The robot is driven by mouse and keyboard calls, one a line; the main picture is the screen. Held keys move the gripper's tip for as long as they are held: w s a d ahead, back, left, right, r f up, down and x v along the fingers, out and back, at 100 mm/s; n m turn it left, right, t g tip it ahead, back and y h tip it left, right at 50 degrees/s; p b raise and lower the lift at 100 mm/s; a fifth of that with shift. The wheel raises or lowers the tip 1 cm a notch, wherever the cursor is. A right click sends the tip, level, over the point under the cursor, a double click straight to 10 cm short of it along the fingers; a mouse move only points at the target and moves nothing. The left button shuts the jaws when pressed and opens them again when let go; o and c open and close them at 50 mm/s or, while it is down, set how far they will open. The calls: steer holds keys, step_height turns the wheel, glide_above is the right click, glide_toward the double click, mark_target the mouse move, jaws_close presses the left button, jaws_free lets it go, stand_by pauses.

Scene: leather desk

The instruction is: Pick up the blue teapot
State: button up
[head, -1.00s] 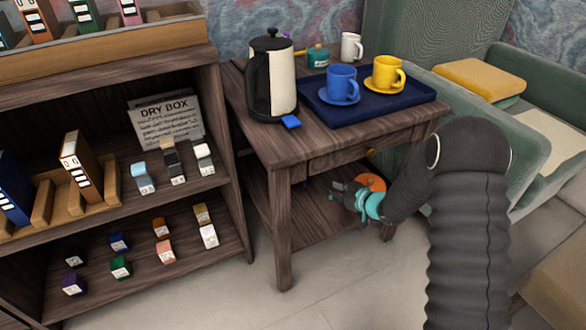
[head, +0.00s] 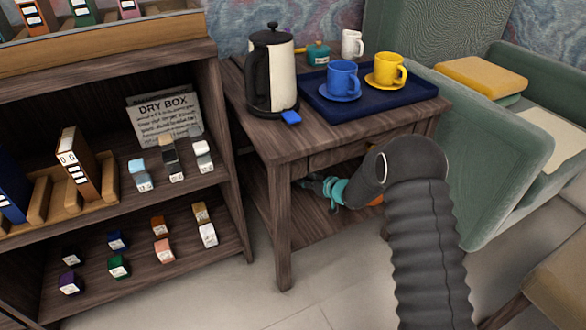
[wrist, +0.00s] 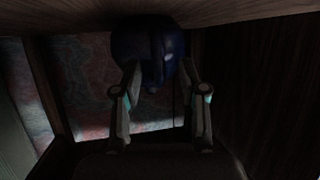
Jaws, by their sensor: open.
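A dark blue rounded body, which looks like the blue teapot (wrist: 140,40), shows in the dim wrist view at the top middle. The two fingers of my gripper (wrist: 160,78) stand apart on either side of its near part. The gripper is open; whether a finger touches the teapot I cannot tell. In the head view my gripper (head: 312,184) reaches under the top of the side table, above its lower shelf (head: 312,228). The teapot cannot be made out there, hidden by the table and my arm.
The table top (head: 330,135) is close above my gripper, and a table leg (head: 283,225) stands in front on the left. A kettle (head: 283,75) and a navy tray (head: 410,102) with blue and yellow cups are on top. Something orange (head: 377,199) shows below my arm.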

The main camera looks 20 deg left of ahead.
steer(key=shift+w+a+f, duration=0.1)
steer(key=shift+w+a, duration=0.05)
steer(key=shift+a, duration=0.15)
jaws_close()
